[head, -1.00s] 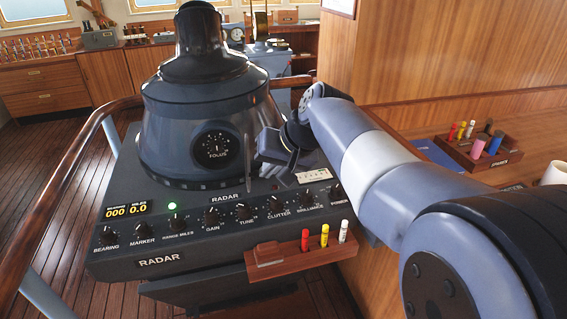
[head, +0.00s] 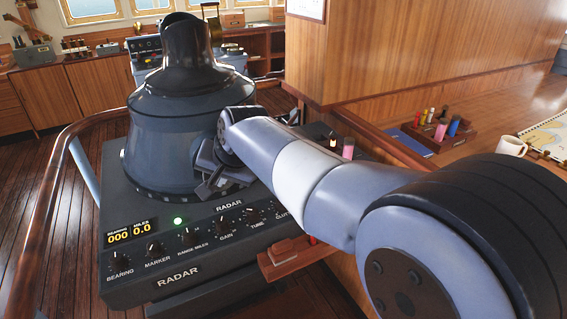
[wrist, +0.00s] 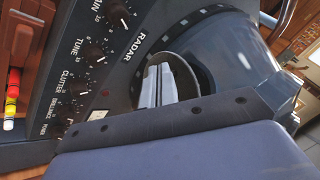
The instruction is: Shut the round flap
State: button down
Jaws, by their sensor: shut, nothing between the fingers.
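The radar's dark blue housing (head: 165,160) stands on the grey console. The round flap (wrist: 184,80) looks like a dark disc with a pale rim in the wrist view, standing out from the housing. In the head view it seems to be only a thin edge beside my wrist. My gripper (wrist: 161,84) is shut and empty, its two pale fingers together in front of the disc. In the head view my gripper (head: 205,188) is low against the housing's right side. I cannot tell if the fingers touch the flap. My arm hides the opening behind it.
Knobs (head: 187,235) line the console front, with a green lamp (head: 178,221). A wooden rail (head: 50,190) curves round the left. A wooden pen holder (head: 283,258) juts from the front. A desk with a mug (head: 511,145) is at the right.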

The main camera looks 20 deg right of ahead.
aim_at(206, 179)
jog(key=shift+w+a+p, duration=0.35)
jog(key=shift+w+a, duration=0.7)
jog(key=shift+w, duration=0.05)
jog(key=shift+w+a+p, duration=0.15)
jog(key=shift+w+a, duration=0.25)
jog(key=shift+w, duration=0.2)
jog(key=shift+w+a+p, duration=0.15)
jog(key=shift+w+a, duration=0.2)
jog(key=shift+w, duration=0.2)
